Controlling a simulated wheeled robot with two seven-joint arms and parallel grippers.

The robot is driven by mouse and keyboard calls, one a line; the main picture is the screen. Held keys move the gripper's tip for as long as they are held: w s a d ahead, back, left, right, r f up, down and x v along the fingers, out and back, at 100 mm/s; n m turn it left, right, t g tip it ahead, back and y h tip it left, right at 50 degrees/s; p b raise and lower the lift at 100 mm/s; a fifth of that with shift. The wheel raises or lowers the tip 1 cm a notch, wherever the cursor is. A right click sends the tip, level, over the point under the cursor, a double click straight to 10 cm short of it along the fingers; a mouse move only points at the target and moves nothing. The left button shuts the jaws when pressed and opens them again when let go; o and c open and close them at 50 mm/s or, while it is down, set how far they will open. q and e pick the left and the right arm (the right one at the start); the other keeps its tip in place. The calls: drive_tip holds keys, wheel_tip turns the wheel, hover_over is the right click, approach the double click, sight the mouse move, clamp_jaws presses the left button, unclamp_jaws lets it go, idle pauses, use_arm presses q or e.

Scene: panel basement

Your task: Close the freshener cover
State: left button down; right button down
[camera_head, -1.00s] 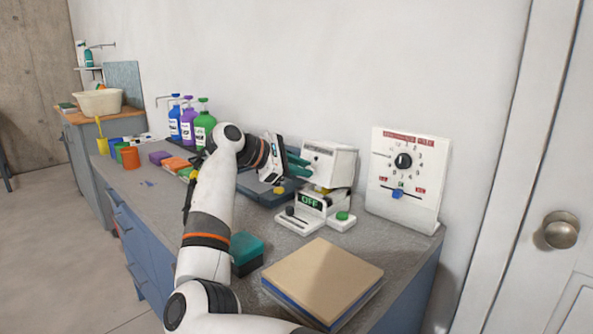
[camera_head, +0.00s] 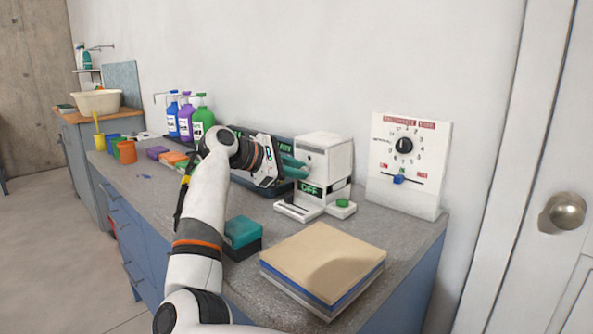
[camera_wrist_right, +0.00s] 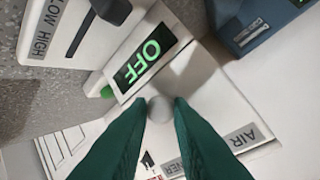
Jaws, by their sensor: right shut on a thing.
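The white air freshener (camera_head: 315,208) stands on the grey counter against the wall. Its box-like white cover (camera_head: 328,160) sits low over the base, above the lit green "OFF" display (camera_head: 311,190); no clear gap shows between them. My right gripper (camera_head: 299,168) reaches the cover's left side with green fingers. In the right wrist view, the fingertips (camera_wrist_right: 160,108) are shut on a small round grey knob (camera_wrist_right: 160,110) on the cover, beside the "OFF" display (camera_wrist_right: 147,60). My left gripper is not in view.
A dial panel (camera_head: 408,165) leans on the wall to the right. A tan-topped block (camera_head: 324,262) and a teal-and-black block (camera_head: 242,237) lie in front. Coloured bottles (camera_head: 187,118) stand behind my arm. A dark blue device (camera_wrist_right: 255,20) is beside the freshener.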

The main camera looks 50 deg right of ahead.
drive_tip(key=shift+a+f+y, duration=0.15)
drive_tip(key=shift+f, duration=0.5)
drive_tip(key=shift+a+f+y, duration=0.1)
drive_tip(key=shift+f+y, duration=0.05)
drive_tip(key=shift+f, duration=0.45)
drive_tip(key=c, duration=1.6)
unclamp_jaws()
drive_tip(key=o, duration=0.3)
drive_tip(key=shift+w, duration=0.15)
drive_tip(key=shift+r, duration=0.25)
drive_tip(key=shift+a, duration=0.1)
drive_tip(key=p+v, duration=0.1)
drive_tip(key=v, duration=1)
drive_tip(key=shift+a, duration=0.4)
drive_tip(key=shift+w, duration=0.15)
